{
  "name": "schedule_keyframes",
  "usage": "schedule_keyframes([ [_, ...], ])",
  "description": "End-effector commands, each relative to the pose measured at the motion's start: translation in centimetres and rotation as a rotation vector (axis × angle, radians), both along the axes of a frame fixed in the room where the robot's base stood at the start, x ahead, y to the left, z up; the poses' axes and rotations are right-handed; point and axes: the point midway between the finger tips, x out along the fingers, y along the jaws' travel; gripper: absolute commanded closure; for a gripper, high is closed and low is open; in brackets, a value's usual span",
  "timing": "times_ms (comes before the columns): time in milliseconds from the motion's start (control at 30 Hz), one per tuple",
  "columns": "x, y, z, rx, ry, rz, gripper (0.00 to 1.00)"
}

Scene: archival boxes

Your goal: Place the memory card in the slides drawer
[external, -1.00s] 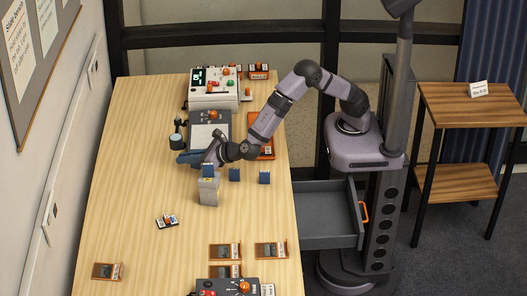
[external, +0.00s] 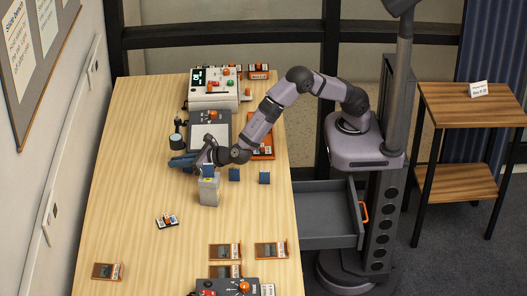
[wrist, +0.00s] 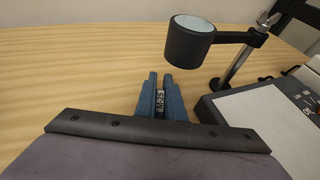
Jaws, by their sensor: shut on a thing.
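My gripper (external: 180,161) is over the wooden table, its blue fingers pointing left. In the wrist view my gripper (wrist: 160,88) is shut on a small dark piece with a white label (wrist: 159,103), which I take to be the memory card. The card is hidden in the external view. A grey open drawer (external: 325,240) with an orange handle sticks out at the table's right side. Its visible inside looks empty, and I see no readable label that says slides.
A pale grey block with a blue piece on top (external: 209,193) stands just below the gripper in the picture. Two blue pieces (external: 234,174) are to its right. A dark lamp-like stand (wrist: 192,42) is close to the fingers. Several framed slides (external: 271,250) lie at the front.

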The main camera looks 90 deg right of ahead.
Motion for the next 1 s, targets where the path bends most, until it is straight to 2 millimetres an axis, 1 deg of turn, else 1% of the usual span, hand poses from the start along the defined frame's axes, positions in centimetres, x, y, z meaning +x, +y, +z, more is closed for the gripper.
schedule_keyframes([
  [33, 0.0, 0.0, -0.3, 0.000, 0.000, 0.000, 1.00],
  [67, 0.0, 0.0, -0.1, 0.000, 0.000, 0.000, 0.84],
  [100, 0.0, 0.0, -0.1, 0.000, 0.000, 0.000, 0.74],
  [133, 0.0, 0.0, -0.1, 0.000, 0.000, 0.000, 0.72],
  [433, 0.0, 0.0, 0.0, 0.000, 0.000, 0.000, 0.72],
  [567, 0.0, 0.0, 0.4, 0.000, 0.000, 0.000, 0.72],
  [767, -2.1, 1.0, 1.2, 0.001, -0.001, 0.004, 0.72],
  [1000, -5.9, 2.6, 2.9, 0.000, -0.001, 0.004, 0.72],
])
